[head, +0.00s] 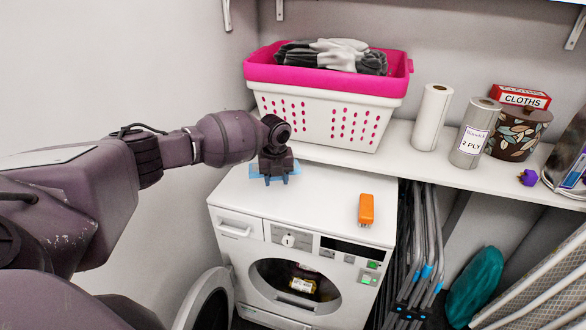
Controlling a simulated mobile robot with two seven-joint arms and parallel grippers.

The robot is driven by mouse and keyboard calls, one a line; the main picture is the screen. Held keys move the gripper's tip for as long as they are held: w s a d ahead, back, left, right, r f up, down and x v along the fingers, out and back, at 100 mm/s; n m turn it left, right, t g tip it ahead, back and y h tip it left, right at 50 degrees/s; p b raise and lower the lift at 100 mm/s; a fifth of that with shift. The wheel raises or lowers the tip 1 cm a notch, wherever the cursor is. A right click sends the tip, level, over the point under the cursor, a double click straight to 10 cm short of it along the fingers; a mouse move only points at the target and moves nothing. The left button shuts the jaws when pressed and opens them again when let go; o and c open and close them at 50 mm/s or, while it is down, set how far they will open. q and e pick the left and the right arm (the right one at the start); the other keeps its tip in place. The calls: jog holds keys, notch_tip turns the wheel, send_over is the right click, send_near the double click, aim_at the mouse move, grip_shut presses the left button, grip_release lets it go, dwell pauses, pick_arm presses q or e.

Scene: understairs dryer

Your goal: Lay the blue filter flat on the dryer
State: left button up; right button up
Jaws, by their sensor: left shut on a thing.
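The dryer (325,213) is white, with a flat top and an open round door at the front. The blue filter (254,172) is a thin light-blue piece at the back left of the dryer top. My left gripper (276,180) points down over it and is shut on it, covering its middle. The filter looks about level and close to the top, but I cannot tell whether it touches. My right gripper is not in view.
An orange object (366,209) stands on the dryer's right side. A shelf (391,152) behind holds a pink-and-white laundry basket (330,115), paper rolls (432,117) and a patterned pot (517,137). Folded grey frames (428,250) stand right of the dryer. The dryer top's middle is clear.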

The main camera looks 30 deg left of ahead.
pick_arm(q)
jog(key=shift+s+a+f+m+t, duration=0.15)
jog(key=shift+m+t, duration=0.25)
jog(key=shift+m, duration=0.6)
jog(key=shift+s+f+m+t, duration=0.1)
jog(key=shift+m+t, duration=0.2)
jog(key=shift+m, duration=0.4)
jog(key=shift+s+d+m+t, duration=0.1)
jog(key=shift+d+m+t, duration=0.1)
jog(key=shift+m+t, duration=0.7)
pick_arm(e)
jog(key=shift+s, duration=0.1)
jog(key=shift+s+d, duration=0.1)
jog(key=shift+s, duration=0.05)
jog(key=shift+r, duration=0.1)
